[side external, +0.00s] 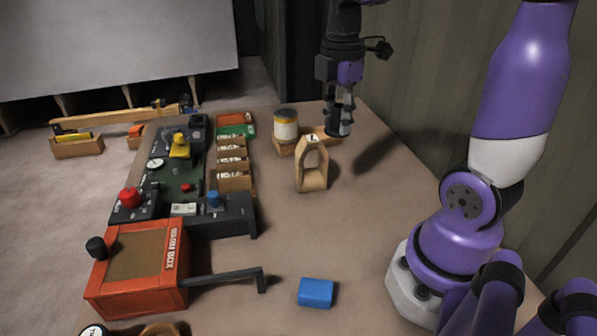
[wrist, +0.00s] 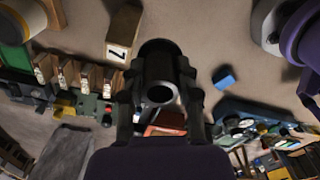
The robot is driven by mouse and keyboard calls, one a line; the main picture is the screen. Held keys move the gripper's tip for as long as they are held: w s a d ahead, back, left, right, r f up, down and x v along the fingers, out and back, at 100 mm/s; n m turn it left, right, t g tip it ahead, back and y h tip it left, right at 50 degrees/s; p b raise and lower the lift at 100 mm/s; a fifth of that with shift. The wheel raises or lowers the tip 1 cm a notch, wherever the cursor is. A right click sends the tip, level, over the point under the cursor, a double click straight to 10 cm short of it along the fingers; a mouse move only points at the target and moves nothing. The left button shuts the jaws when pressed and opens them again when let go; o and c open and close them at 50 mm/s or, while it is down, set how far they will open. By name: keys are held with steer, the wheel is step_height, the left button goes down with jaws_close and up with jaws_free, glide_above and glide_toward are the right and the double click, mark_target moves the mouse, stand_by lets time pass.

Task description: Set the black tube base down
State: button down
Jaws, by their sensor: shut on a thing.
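My gripper (side external: 341,108) points down at the far end of the table and is shut on the black tube base (side external: 336,129). In the wrist view the tube base (wrist: 159,72) is a dark cylinder with a round open end, held between the two fingers of my gripper (wrist: 161,98). In the side view it is upright beside a low wooden block (side external: 288,148). The fingers partly hide it. I cannot tell whether its lower end touches the surface under it.
A cream jar (side external: 286,127) with a dark lid stands by the block. Wooden bins (side external: 232,160), a control panel (side external: 180,180) and an orange-red box (side external: 140,268) fill the left. A blue block (side external: 316,292) lies near the front. The table's right middle is clear.

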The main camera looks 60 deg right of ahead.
steer(key=shift+s+d+f+m, duration=0.4)
steer(key=shift+s+d+m, duration=0.4)
steer(key=shift+d, duration=0.05)
step_height(320, 180, down, 5)
glide_above(376, 177)
step_height(376, 177, down, 6)
steer(key=shift+f, duration=2.15)
steer(key=shift+f, duration=0.15)
steer(key=c, duration=0.6)
jaws_free()
